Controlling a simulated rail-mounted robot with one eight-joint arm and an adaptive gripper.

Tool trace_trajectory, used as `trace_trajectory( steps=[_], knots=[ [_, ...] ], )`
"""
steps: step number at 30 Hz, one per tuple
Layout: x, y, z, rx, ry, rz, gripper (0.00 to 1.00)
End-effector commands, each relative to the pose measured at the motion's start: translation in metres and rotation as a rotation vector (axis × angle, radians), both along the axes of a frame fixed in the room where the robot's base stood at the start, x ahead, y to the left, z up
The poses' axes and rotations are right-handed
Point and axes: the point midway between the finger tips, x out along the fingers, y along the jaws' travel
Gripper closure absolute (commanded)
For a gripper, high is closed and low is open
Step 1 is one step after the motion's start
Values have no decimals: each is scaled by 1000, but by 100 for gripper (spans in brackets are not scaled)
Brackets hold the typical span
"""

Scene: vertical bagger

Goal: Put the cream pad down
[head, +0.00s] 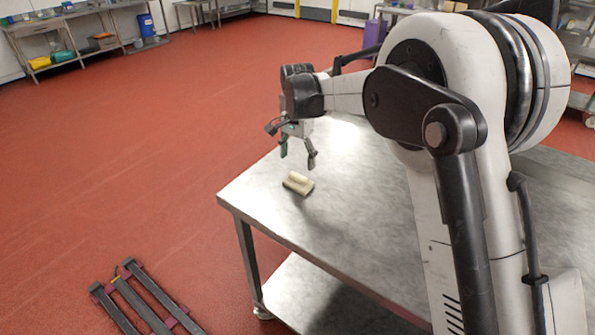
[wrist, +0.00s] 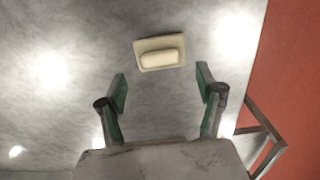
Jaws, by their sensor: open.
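The cream pad (head: 298,184) lies on the steel table (head: 345,215), near its left corner in the head view. It has a flat base with a raised rounded bar on top. My gripper (head: 298,160) is above the table and the pad, apart from it, with its fingers spread and nothing between them. In the wrist view the pad (wrist: 160,54) lies beyond the fingertips, roughly centred between the two green-lined fingers of my gripper (wrist: 161,78). The pad is fully visible there.
The table top around the pad is bare. The table's edge is close to the pad, with red floor (head: 130,150) beyond. A dark low frame (head: 140,300) lies on the floor at lower left. Benches with bins (head: 80,40) stand far off along the back wall.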

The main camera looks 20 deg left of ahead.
Motion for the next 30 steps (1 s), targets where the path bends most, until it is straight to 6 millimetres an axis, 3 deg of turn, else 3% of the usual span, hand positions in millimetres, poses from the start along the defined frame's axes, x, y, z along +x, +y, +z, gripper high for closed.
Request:
trace_trajectory(
  steps=[3,9,21,26,30],
  knots=[
    [0,0,22,0,0,0,32],
    [0,0,43,0,0,0,32],
    [0,-3,51,1,-3,0,32],
    [-4,-31,72,16,-26,12,32],
    [-14,-77,102,36,-71,36,32]
  ],
)
